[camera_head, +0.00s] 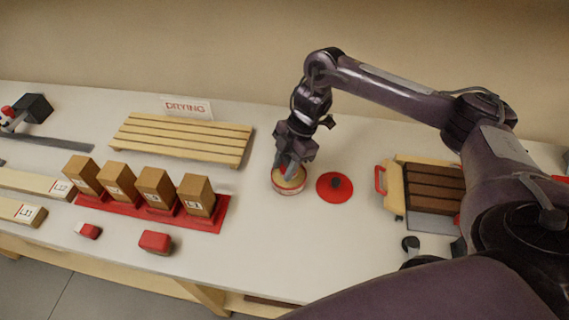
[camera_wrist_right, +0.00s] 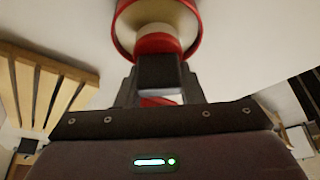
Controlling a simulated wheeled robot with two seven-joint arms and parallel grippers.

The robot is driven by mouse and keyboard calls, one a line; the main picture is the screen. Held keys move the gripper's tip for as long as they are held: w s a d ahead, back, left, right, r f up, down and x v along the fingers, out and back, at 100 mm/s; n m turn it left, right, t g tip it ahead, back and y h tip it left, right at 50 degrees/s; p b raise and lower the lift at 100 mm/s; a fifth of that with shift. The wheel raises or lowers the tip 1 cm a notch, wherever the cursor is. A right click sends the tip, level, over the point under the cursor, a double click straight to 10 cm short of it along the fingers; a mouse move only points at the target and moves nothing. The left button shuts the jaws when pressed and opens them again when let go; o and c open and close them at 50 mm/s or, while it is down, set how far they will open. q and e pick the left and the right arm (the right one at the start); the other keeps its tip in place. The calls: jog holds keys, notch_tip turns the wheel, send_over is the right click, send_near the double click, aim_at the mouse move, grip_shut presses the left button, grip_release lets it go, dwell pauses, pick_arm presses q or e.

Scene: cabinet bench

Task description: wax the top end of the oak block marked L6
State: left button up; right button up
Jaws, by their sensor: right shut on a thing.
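Several oak blocks (camera_head: 197,195) stand upright in a row in a red stand (camera_head: 140,217), left of centre in the head view. Their white labels are too small to read surely, so I cannot tell which is L6. My right gripper (camera_head: 288,168) is over an open round tin (camera_head: 287,187) with a red rim and cream contents. In the right wrist view the gripper (camera_wrist_right: 158,85) is shut on a short round applicator (camera_wrist_right: 158,42) with a red band and pale end. The applicator is at the tin (camera_wrist_right: 122,30); whether it touches the wax is unclear. My left gripper is not visible.
A slatted rack (camera_head: 185,137) with a DRYING sign (camera_head: 187,108) stands behind the blocks. Red pieces (camera_head: 155,242) lie in front. A brown-slatted crate (camera_head: 434,188) stands at right.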

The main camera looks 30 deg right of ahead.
aim_at(284, 170)
jog(key=shift+f, duration=0.4)
jog(key=shift+f, duration=0.1)
dwell(1.4)
notch_tip(284, 170, up, 7)
jog(key=p, duration=0.6)
dwell(0.3)
dwell(0.7)
